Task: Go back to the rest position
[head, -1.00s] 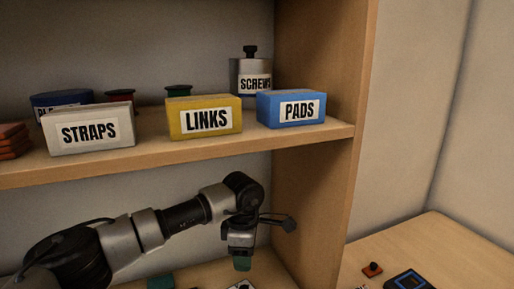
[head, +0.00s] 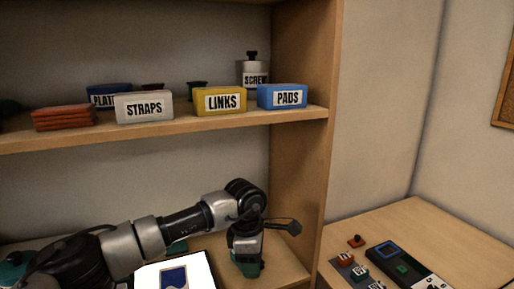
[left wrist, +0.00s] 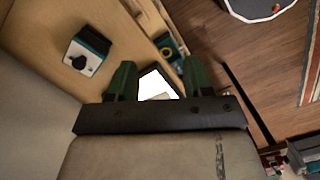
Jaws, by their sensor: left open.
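My left arm comes in from the left in the head view, with its left gripper (head: 247,268) hanging down in front of the lower shelf, near the shelf's right side wall. In the left wrist view the two green fingers of the left gripper (left wrist: 151,82) stand apart with nothing held between them. A bright white panel (left wrist: 156,86) shows beyond and between the fingers. My right gripper is in neither view.
A shelf (head: 300,118) above the arm holds STRAPS (head: 144,107), LINKS (head: 219,100) and PADS (head: 282,96) boxes. A lit screen (head: 174,275) stands below the arm. At right, a table (head: 440,225) carries a dark device (head: 405,268). A teal-and-white box (left wrist: 86,54) lies beyond the fingers.

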